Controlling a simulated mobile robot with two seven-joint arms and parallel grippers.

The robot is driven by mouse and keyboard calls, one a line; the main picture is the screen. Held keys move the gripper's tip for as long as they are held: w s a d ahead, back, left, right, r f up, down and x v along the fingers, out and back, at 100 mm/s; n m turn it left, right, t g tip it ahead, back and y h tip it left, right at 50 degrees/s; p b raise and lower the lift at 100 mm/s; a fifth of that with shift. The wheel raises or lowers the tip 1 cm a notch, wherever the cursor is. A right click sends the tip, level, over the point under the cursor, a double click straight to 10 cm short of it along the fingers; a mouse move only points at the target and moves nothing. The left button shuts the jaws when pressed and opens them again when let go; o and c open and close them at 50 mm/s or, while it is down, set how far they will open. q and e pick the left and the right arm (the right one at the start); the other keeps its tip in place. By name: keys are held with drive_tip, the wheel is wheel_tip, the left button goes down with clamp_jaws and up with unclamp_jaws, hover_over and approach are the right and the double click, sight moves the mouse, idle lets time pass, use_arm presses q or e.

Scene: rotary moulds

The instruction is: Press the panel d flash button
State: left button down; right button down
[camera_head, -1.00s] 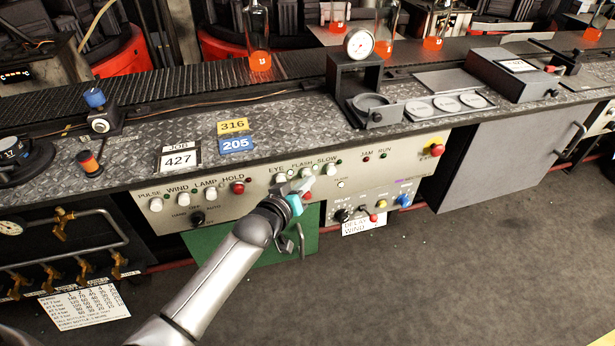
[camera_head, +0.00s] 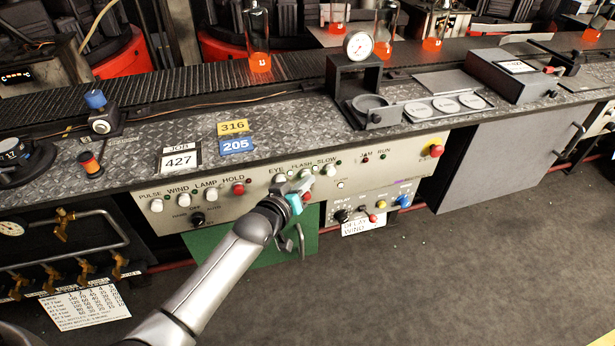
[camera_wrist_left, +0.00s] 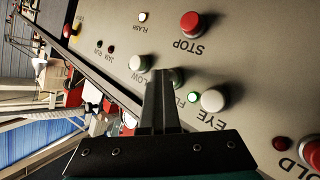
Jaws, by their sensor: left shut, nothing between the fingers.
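The cream control panel (camera_head: 250,196) runs along the front of the bench, with a row of white buttons labelled EYE, FLASH and SLOW. My left gripper (camera_head: 303,182) is shut and empty, its tips at the panel face by the FLASH button. In the left wrist view the shut fingers (camera_wrist_left: 160,85) stand in front of the FLASH button (camera_wrist_left: 177,76), which is partly hidden behind them. I cannot tell whether they touch it. The EYE button (camera_wrist_left: 212,100) is to one side and the SLOW button (camera_wrist_left: 137,62) to the other. My right gripper is not in view.
A red STOP button (camera_wrist_left: 191,23) sits close by on the same panel. A lit green lamp (camera_wrist_left: 194,96) is between FLASH and EYE. A smaller delay panel (camera_head: 372,205) is below right, and a green door (camera_head: 225,238) is below the panel. The floor in front is clear.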

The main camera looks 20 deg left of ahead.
use_arm(q)
drive_tip(key=shift+a+r, duration=0.2)
drive_tip(key=shift+a, duration=0.1)
drive_tip(key=s+d+p, duration=0.3)
drive_tip(key=s+p, duration=0.1)
drive_tip(key=s, duration=0.1)
drive_tip(key=shift+d+f, duration=0.15)
drive_tip(key=shift+d, duration=0.2)
idle(1.3)
